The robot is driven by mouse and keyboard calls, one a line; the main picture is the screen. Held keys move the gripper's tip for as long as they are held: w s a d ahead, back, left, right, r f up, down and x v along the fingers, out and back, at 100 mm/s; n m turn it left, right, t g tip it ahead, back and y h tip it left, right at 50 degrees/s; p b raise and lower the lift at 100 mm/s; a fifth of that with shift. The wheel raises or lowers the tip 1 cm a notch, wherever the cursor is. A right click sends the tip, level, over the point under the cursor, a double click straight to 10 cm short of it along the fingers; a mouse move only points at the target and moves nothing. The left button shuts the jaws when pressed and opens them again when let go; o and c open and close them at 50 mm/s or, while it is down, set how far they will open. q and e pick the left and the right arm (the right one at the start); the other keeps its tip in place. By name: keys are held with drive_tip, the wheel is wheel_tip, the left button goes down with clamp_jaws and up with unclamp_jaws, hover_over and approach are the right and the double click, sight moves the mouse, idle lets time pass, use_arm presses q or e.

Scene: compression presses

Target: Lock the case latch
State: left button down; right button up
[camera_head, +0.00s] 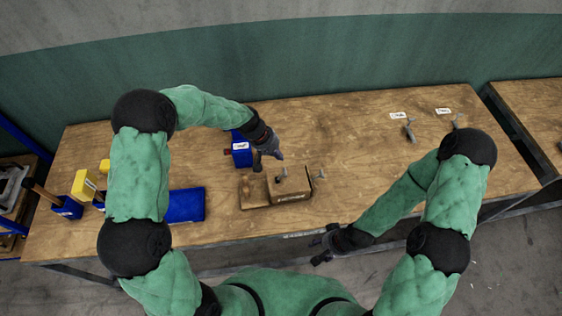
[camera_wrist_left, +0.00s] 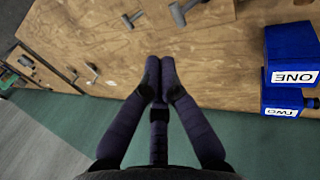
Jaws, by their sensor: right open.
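A brown wooden case (camera_head: 290,188) sits near the table's front edge, with a small grey metal latch handle (camera_head: 282,174) on its top. A second grey handle (camera_head: 320,176) is at its right side. In the left wrist view the case (camera_wrist_left: 212,10) shows only partly at the top edge, with a grey handle (camera_wrist_left: 180,12) beside it. My left gripper (camera_head: 279,156) is just behind the case, apart from the handle; its fingertips (camera_wrist_left: 160,75) meet with nothing visible between them. My right gripper (camera_head: 318,250) is open and empty in front of the table edge.
Blue boxes, one (camera_head: 241,150) behind the case, carry labels ONE and TWO in the left wrist view (camera_wrist_left: 292,50). A blue block (camera_head: 185,205) lies left. Yellow-headed tools (camera_head: 84,184) stand far left. Grey handles (camera_head: 409,130) lie back right. The table's right middle is clear.

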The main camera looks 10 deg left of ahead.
use_arm(q)
wheel_tip(320, 180, up, 6)
drive_tip(key=a, duration=0.1)
drive_tip(key=shift+r+b, duration=0.2)
drive_tip(key=shift+b, duration=0.1)
drive_tip(key=shift+s+a+f, duration=0.1)
drive_tip(key=shift+s, duration=0.05)
idle(0.3)
